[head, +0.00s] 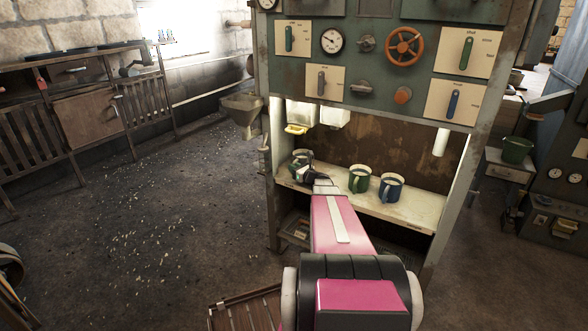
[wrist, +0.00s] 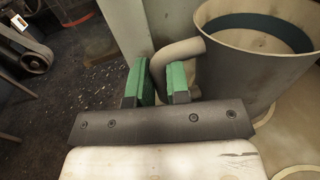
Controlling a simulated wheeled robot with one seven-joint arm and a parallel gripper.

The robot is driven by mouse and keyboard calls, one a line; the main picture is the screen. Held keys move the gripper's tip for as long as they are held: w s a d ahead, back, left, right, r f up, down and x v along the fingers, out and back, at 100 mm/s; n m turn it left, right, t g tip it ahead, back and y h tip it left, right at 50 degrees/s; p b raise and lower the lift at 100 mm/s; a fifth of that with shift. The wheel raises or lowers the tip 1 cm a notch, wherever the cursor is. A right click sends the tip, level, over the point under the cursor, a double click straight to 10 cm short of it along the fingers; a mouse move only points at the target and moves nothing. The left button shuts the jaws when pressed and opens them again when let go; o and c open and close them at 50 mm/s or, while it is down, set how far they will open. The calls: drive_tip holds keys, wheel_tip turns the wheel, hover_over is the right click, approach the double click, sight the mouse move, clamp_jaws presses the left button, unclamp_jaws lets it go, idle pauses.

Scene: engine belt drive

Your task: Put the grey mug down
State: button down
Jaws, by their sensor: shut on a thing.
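In the head view my gripper (head: 303,173) is at the left end of the lit shelf (head: 420,208). The grey mug (head: 301,156) shows there only in part behind the gripper. I cannot tell whether its base touches the shelf.
A green mug (head: 359,179) and a blue mug (head: 391,187) stand on the shelf to the right. Pale dispensers (head: 334,115) hang above the shelf. A cabinet post (head: 268,180) bounds the shelf on the left. The shelf's right part is clear.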

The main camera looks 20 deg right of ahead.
drive_tip(key=shift+f, duration=0.1)
drive_tip(key=c, duration=1.1)
unclamp_jaws()
